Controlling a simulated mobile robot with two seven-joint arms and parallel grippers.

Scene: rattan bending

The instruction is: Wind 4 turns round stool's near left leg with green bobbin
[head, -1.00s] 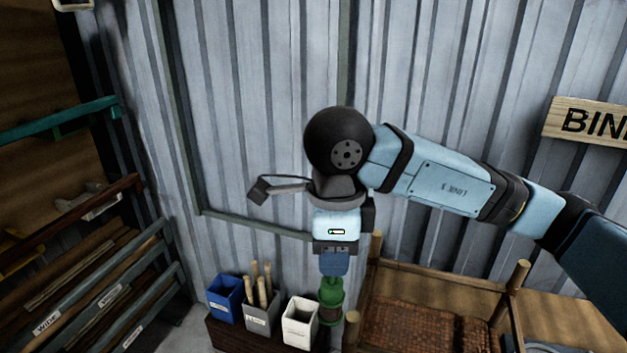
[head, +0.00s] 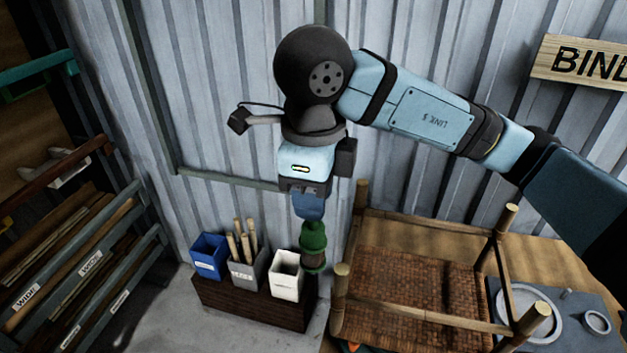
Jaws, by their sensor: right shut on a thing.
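My right gripper (head: 311,218) points down and is shut on the green bobbin (head: 313,238). The bobbin has a brownish middle and hangs below the fingers, to the upper left of the stool's near left leg (head: 340,292). The stool (head: 430,315) stands with its legs up on the table, its woven panel low between the rails. A gap shows between bobbin and leg in the picture. I cannot make out any strand or turns on the leg. My left gripper is out of view.
Blue (head: 209,257), grey (head: 247,270) and white (head: 285,277) bins stand on a dark wooden box (head: 255,302) behind the bobbin. A slatted rack (head: 75,270) is at left. A grey mat (head: 575,325) with a round dish (head: 524,305) lies right of the stool.

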